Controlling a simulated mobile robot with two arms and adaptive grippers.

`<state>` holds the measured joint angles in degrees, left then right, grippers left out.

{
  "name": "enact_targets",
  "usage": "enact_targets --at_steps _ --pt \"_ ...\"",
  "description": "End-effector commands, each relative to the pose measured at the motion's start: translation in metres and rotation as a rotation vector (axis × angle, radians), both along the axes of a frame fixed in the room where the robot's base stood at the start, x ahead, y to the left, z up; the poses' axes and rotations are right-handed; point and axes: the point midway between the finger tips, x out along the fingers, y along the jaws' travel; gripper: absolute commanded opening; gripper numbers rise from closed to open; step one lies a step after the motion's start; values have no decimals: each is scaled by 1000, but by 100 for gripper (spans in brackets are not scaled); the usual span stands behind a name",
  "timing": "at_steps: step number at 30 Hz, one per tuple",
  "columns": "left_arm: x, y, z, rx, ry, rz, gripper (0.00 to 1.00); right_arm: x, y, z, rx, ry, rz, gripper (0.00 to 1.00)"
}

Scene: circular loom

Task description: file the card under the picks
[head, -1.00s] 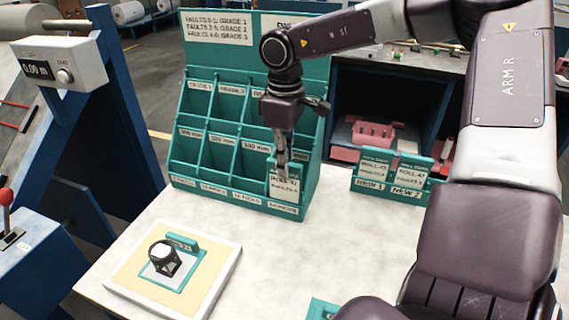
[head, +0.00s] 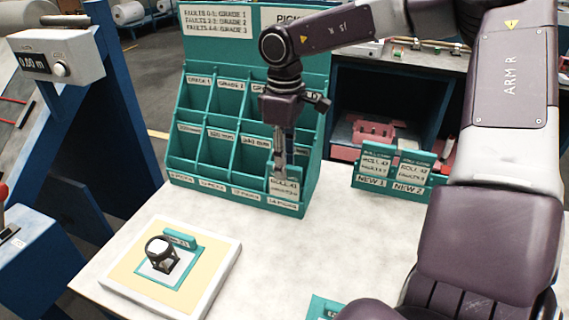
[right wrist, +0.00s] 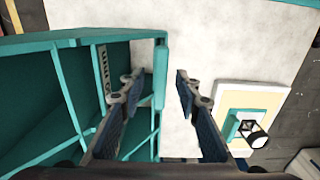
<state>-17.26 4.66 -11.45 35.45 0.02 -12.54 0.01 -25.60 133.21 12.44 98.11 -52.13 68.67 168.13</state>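A teal-edged card with a printed white label (head: 284,187) stands in the lower right pocket of the teal sorting rack (head: 223,194), above the rightmost picks label. My right gripper (head: 280,175) points down just above and behind that card. In the right wrist view, the two fingers (right wrist: 157,82) are spread apart. A teal upright strip (right wrist: 161,75) shows between them, apart from both; I cannot tell whether it is the card's edge or the rack's. The other lower pockets look empty. My left gripper is not in view.
A teal holder (head: 391,188) marked NEW 1 and NEW 2 holds two cards to the right. A white-edged board (head: 213,285) with a black magnifier (head: 161,254) lies front left. Another teal piece (head: 322,308) shows at the bottom edge. The table (head: 275,244) between is clear.

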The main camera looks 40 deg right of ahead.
Motion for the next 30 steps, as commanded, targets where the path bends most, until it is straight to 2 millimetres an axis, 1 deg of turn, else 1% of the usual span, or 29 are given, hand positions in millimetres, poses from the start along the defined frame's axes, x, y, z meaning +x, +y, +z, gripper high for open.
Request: enact_targets --at_steps 9,12,15,18,21,30 --pt "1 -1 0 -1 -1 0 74 1 -1 65 -3 -6 -2 31" --pt "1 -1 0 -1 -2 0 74 1 -1 84 -3 -6 -2 31" --pt "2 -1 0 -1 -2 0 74 1 0 99 -2 -5 -1 31" --pt "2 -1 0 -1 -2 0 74 0 0 108 0 -2 -1 31" --pt "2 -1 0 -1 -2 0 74 0 0 112 0 -2 0 31" --pt "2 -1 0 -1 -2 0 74 0 0 113 1 -2 0 31"
